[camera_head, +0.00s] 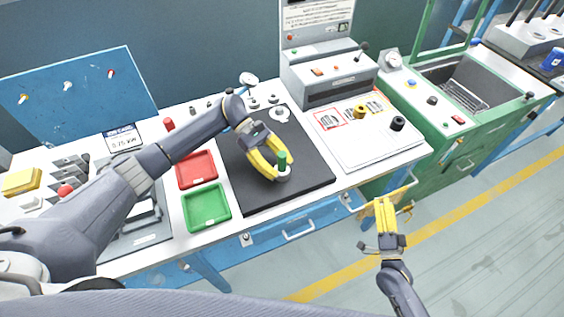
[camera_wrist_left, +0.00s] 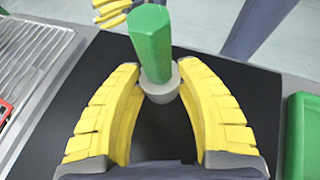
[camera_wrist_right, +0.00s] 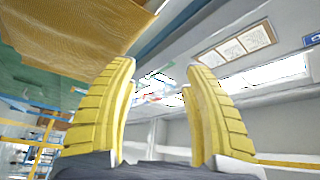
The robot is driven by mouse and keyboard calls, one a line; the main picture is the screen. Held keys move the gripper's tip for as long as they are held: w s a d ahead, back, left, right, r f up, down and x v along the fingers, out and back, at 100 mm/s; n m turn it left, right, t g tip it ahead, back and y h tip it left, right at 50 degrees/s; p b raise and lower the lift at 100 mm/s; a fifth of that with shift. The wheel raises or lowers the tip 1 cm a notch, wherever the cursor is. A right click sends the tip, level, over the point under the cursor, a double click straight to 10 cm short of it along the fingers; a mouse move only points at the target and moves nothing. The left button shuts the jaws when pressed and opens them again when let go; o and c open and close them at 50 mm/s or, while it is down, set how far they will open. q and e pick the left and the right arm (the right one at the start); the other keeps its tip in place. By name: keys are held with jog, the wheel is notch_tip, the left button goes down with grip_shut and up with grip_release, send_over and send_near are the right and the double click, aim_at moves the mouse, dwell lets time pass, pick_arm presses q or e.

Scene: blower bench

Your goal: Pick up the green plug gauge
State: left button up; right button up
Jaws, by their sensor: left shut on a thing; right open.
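The green plug gauge (camera_head: 282,159) stands upright at the front of the black mat (camera_head: 316,184), with a pale grey round part (camera_head: 284,175) at its lower end. My left gripper (camera_head: 279,173) is shut on the gauge near its lower part. In the left wrist view the green handle (camera_wrist_left: 151,42) rises between the yellow fingertips (camera_wrist_left: 160,82), which touch the grey part. I cannot tell whether its bottom is touching the mat. My right gripper (camera_head: 384,206) is open and empty, off the bench's front edge; its spread fingers show in the right wrist view (camera_wrist_right: 159,75).
A red tray (camera_head: 197,170) and a green tray (camera_head: 206,207) sit left of the mat. A white board (camera_head: 372,146) with a yellow ring part (camera_head: 360,111) and a black one (camera_head: 398,123) lies to the right. A dial gauge (camera_head: 249,79) stands behind the mat.

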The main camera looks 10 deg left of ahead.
aim_at(281, 160)
jog(key=a+r+m+t+h, duration=0.35)
jog(key=r+m, duration=0.75)
jog(key=r, duration=0.6)
jog(key=s+a+m+g, duration=0.1)
jog(key=a+m, duration=0.3)
jog(key=a, duration=0.5)
jog(key=s+a+m+g+y, duration=0.1)
jog(key=a+m, duration=0.4)
jog(key=a, duration=0.5)
jog(key=s+a+r+m+g, duration=0.1)
jog(key=s+a+m+g, duration=0.2)
jog(key=a, duration=0.7)
jog(key=shift+s+a+m+y, duration=0.1)
jog(key=shift+a+m+y, duration=0.1)
jog(key=shift+m, duration=0.35)
jog(key=shift+s+a+m+y, duration=0.1)
jog(key=shift+m+y, duration=0.05)
jog(key=shift+m, duration=0.4)
jog(key=shift+w+a+r+g, duration=0.1)
jog(key=shift+a+g, duration=0.15)
jog(key=shift+a, duration=0.05)
jog(key=shift+w+a, duration=0.15)
jog(key=shift+w, duration=3.35)
